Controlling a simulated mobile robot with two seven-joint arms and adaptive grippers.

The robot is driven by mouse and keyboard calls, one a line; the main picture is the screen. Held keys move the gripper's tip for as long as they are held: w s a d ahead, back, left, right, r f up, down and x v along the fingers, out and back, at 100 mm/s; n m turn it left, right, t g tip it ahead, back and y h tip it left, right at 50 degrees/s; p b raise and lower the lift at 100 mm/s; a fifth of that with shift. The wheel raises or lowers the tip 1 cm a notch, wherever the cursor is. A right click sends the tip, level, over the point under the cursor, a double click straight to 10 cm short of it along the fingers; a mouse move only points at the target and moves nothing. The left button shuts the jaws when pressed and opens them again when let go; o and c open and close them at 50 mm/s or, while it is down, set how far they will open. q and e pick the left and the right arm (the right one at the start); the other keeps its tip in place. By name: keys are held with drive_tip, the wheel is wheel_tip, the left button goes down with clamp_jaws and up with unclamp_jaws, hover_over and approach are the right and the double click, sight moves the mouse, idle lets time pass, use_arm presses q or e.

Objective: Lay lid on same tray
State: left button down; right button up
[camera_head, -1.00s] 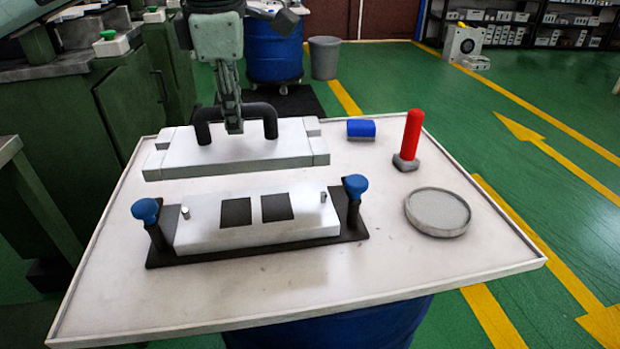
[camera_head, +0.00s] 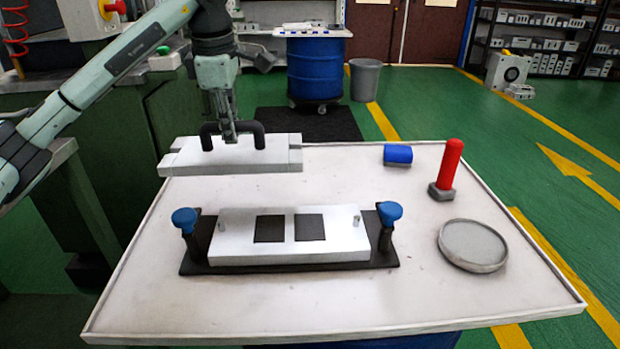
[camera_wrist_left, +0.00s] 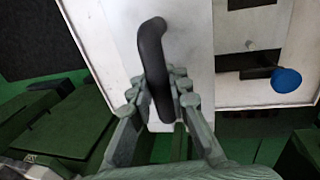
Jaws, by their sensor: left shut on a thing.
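The lid (camera_head: 185,160) is a thick white-grey plate with a black arched handle (camera_head: 257,135). My left gripper (camera_head: 231,138) is shut on the handle and holds the lid at the table's back left. In the left wrist view the fingers (camera_wrist_left: 165,95) close around the black handle (camera_wrist_left: 152,45). The mould tray (camera_head: 235,222) is a white block with two dark square cavities and a small pin at each end. It sits in a black base (camera_head: 225,268) with blue knobs (camera_head: 390,211) at both ends. The lid is behind the tray, not over it. My right gripper is not in view.
On the white table (camera_head: 300,313) stand a blue block (camera_head: 397,154), a red-handled tool (camera_head: 449,165) and a round grey dish (camera_head: 472,243), all right of the tray. The table's front is clear. A green machine (camera_head: 130,140) stands left.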

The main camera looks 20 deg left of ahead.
sight(278, 135)
use_arm(q)
drive_tip(key=w, duration=0.1)
drive_tip(key=w+d+f, duration=0.2)
drive_tip(key=shift+w+p, duration=0.1)
drive_tip(key=shift+p, duration=0.2)
drive_tip(key=w+d+f, duration=0.2)
drive_tip(key=w, duration=0.1)
drive_tip(key=w+d+f, duration=0.1)
drive_tip(key=w, duration=0.1)
drive_tip(key=shift+f+p, duration=0.25)
drive_tip(key=shift+p, duration=0.05)
drive_tip(key=shift+w+d+f, duration=0.1)
drive_tip(key=shift+w, duration=0.05)
wheel_tip(278, 135, down, 4)
drive_tip(key=shift+r, duration=0.25)
drive_tip(key=shift+f, duration=0.2)
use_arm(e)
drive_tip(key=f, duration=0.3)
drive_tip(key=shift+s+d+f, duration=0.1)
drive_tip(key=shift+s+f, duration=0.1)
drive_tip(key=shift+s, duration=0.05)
use_arm(q)
drive_tip(key=shift+f, duration=0.15)
